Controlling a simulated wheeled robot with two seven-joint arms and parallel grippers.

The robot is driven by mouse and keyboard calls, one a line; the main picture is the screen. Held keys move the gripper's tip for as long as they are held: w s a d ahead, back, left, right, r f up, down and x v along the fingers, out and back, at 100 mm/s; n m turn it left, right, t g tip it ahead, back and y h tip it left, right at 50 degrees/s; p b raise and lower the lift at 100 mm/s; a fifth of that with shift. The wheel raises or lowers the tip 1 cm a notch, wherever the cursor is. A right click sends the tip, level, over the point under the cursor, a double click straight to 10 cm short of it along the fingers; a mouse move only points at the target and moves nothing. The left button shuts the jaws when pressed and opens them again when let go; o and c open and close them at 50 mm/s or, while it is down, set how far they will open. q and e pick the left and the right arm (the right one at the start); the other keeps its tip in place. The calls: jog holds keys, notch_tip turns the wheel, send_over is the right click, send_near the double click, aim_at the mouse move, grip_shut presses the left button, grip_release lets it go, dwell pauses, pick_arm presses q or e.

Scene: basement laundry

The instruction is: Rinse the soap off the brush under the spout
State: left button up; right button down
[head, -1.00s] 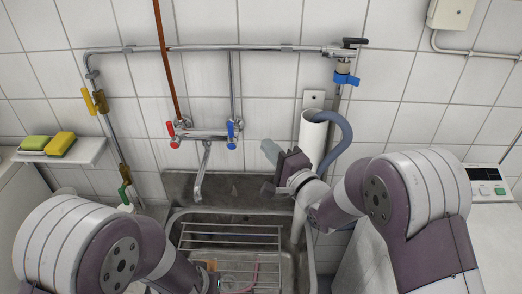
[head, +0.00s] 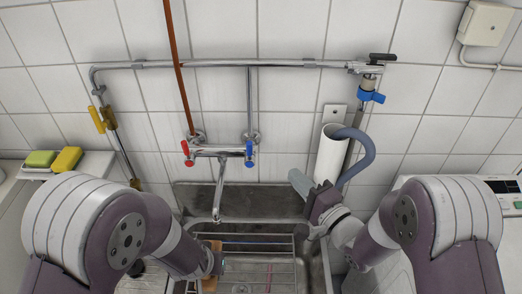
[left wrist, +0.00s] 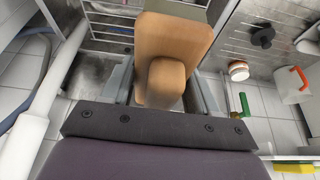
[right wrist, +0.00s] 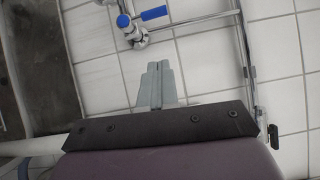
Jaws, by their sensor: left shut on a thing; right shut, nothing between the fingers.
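The brush is a wooden block with a stubby grip. In the left wrist view my left gripper (left wrist: 165,88) is shut on the brush (left wrist: 172,42). In the head view the brush (head: 211,266) shows as a small brown piece beside my left wrist, over the sink, lower than the spout and slightly left of it. Its bristles and any soap are hidden. The chrome spout (head: 218,196) hangs from the wall tap; I cannot make out a water stream. My right gripper (head: 300,183) is shut and empty, right of the spout; its fingertips touch each other in the right wrist view (right wrist: 160,86).
A wire rack (head: 256,243) lies across the metal sink. A white standpipe (head: 327,158) with a grey hose stands close behind my right gripper. Red (head: 187,153) and blue (head: 249,152) tap handles flank the spout. Two sponges (head: 54,159) lie on the left ledge.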

aim_at(250, 152)
pick_arm(q)
jog(key=shift+w+a+r, duration=0.15)
jog(key=shift+w, duration=0.1)
jog(key=shift+s+r+p, duration=0.15)
jog(key=shift+r+p, duration=0.2)
jog(key=shift+p, duration=0.15)
jog(key=shift+s+r, duration=0.1)
pick_arm(e)
jog(key=w+a, duration=0.7)
jog(key=a, duration=0.1)
jog(key=shift+r, duration=0.2)
pick_arm(q)
jog(key=shift+d+r+p, duration=0.2)
jog(key=shift+r+p, duration=0.05)
jog(key=shift+p, duration=0.05)
jog(key=shift+d, duration=0.15)
pick_arm(e)
jog(key=shift+a+r+n, duration=0.2)
jog(key=shift+a+n, duration=0.1)
jog(key=shift+a, duration=0.2)
